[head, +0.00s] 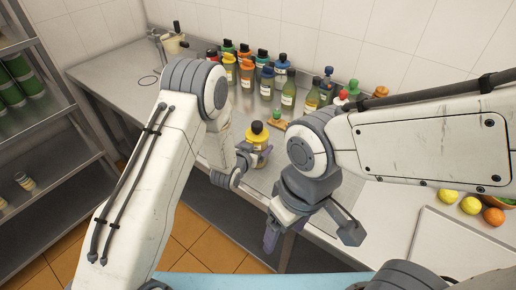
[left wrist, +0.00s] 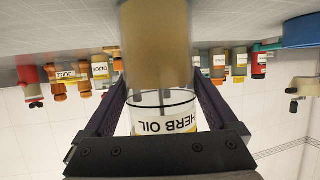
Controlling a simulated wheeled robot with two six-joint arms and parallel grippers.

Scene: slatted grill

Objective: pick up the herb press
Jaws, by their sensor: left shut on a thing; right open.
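In the left wrist view the held bottle (left wrist: 160,50) has a white label reading HERB OIL, upside down in that picture. The left gripper's fingers (left wrist: 160,88) close on both sides of it. I cannot tell whether its base touches the counter. My right gripper (head: 310,236) is open and empty, to the right of the bottle and nearer the front. No other thing is clearly a herb press.
Several bottles (head: 268,82) stand along the back of the steel counter (head: 115,75). A small green-capped item (head: 276,115) sits behind the held bottle. A white tray (head: 455,254) and several lemons and oranges (head: 470,205) lie at the right. A shelf rack (head: 50,150) stands at the left.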

